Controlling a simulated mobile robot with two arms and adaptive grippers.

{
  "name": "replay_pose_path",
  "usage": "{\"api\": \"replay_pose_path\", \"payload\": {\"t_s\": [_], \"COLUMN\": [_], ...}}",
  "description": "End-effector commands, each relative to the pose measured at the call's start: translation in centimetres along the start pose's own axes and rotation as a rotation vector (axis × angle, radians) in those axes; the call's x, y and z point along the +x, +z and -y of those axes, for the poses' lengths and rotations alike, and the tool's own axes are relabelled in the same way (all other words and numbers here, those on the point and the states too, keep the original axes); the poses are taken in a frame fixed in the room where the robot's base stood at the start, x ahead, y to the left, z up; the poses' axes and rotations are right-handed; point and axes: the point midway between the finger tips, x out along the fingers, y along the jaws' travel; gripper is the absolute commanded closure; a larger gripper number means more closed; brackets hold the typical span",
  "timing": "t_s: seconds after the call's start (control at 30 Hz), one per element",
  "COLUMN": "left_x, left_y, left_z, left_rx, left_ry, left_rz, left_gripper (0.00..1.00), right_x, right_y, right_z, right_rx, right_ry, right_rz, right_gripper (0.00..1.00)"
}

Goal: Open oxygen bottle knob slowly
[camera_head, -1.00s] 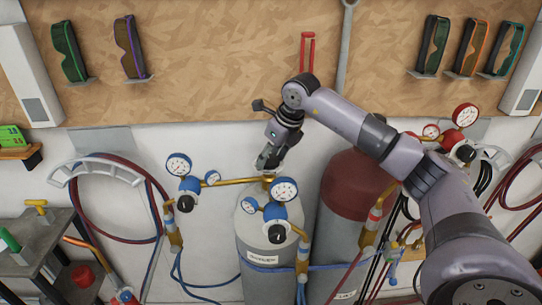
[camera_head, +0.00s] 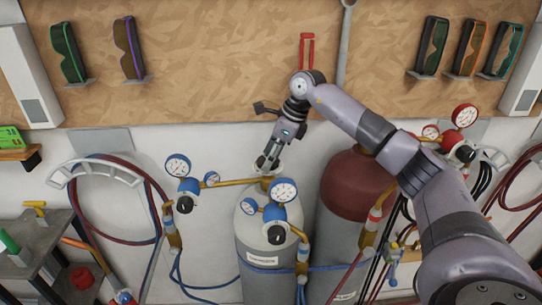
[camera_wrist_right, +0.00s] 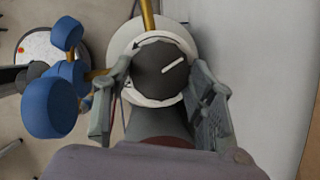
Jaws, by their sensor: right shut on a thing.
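The oxygen bottle (camera_head: 262,238) is a grey cylinder with a white label, standing against the wall. Its knob (camera_wrist_right: 160,68) is dark and round with a white pointer line, and a white ring with a curved arrow surrounds it. In the right wrist view the pointer aims up and to the right. My right gripper (camera_head: 268,166) reaches down onto the bottle top; its fingers (camera_wrist_right: 163,80) sit on both sides of the knob, shut on it. In the head view the gripper hides the knob. My left gripper is not in view.
Blue regulators with gauges (camera_head: 283,190) (camera_head: 178,166) stand close to the bottle top, joined by a brass pipe (camera_head: 235,182). A red-topped cylinder (camera_head: 352,188) stands to the right. A grey cart (camera_head: 48,235) stands at left.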

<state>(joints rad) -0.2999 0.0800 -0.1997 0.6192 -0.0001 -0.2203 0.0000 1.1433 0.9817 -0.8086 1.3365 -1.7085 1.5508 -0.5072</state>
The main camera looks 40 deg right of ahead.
Motion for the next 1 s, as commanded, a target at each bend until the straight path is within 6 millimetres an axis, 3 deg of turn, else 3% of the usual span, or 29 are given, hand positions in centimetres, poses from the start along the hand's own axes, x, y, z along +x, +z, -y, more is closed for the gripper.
{"api": "replay_pose_path", "payload": {"t_s": [0.43, 0.47, 0.73, 1.0], "left_x": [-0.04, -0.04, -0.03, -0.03], "left_y": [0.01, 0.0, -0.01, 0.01], "left_z": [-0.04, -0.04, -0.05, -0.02], "left_rx": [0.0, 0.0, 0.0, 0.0], "left_ry": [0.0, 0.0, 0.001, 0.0], "left_rz": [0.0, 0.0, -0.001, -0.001], "left_gripper": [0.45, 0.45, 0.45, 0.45], "right_x": [-0.18, -0.17, -0.09, -0.04], "right_y": [0.09, 0.09, 0.04, 0.03], "right_z": [0.12, 0.12, 0.07, 0.04], "right_rx": [-0.011, -0.011, -0.011, -0.011], "right_ry": [0.001, 0.001, 0.003, 0.004], "right_rz": [0.004, 0.004, 0.002, 0.001], "right_gripper": [0.77, 0.48, 0.3, 0.29]}}
